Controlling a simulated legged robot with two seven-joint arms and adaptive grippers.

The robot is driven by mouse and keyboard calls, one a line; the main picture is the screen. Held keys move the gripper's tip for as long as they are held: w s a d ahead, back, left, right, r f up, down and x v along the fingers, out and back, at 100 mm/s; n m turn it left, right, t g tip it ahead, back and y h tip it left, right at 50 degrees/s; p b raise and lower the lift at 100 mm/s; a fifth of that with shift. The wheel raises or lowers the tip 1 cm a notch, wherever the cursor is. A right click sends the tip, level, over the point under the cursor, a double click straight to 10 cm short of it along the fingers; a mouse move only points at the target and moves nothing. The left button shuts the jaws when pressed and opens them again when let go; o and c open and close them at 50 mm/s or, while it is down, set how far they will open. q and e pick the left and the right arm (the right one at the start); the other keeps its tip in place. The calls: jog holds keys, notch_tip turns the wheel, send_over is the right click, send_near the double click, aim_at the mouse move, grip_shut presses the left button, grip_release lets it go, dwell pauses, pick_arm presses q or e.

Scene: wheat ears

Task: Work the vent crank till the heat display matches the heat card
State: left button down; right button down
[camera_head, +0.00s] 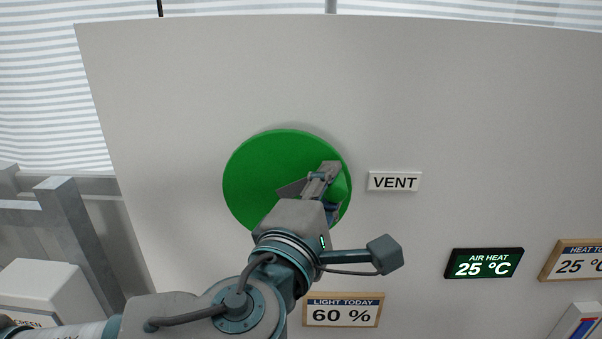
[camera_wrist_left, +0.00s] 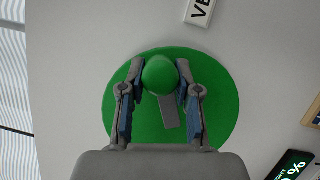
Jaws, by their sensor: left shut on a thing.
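The vent crank is a green disc (camera_head: 255,165) on the pale upright panel, left of the VENT label (camera_head: 394,181). In the left wrist view the disc (camera_wrist_left: 222,115) shows a round green knob (camera_wrist_left: 160,76). My left gripper (camera_wrist_left: 160,85) is shut on this knob, one finger on each side. In the head view my left gripper (camera_head: 328,190) covers much of the disc's lower right. The heat display (camera_head: 484,263) reads AIR HEAT 25 °C. The heat card (camera_head: 575,262) is cut off at the right edge; "HEAT TO" and "25 °C" show. My right gripper is not in view.
A LIGHT TODAY card (camera_head: 343,310) reading 60 % is on the panel below the disc. A white box (camera_head: 45,290) and grey metal frame (camera_head: 75,225) stand at the left. Another block (camera_head: 577,325) is cut off at the lower right. The panel above the disc is bare.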

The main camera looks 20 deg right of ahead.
pick_arm(q)
jog(key=shift+s+d+f+m+g, duration=0.1)
jog(key=shift+d+f+m+g, duration=0.1)
jog(key=shift+f+m, duration=0.25)
jog(key=shift+s+d+f+m+g, duration=0.1)
jog(key=shift+f+m+g, duration=0.1)
jog(key=shift+m, duration=0.35)
jog(key=c, duration=0.8)
grip_release()
jog(key=shift+s+d, duration=0.1)
jog(key=shift+d, duration=0.1)
jog(key=shift+d, duration=0.1)
jog(key=shift+v, duration=5.75)
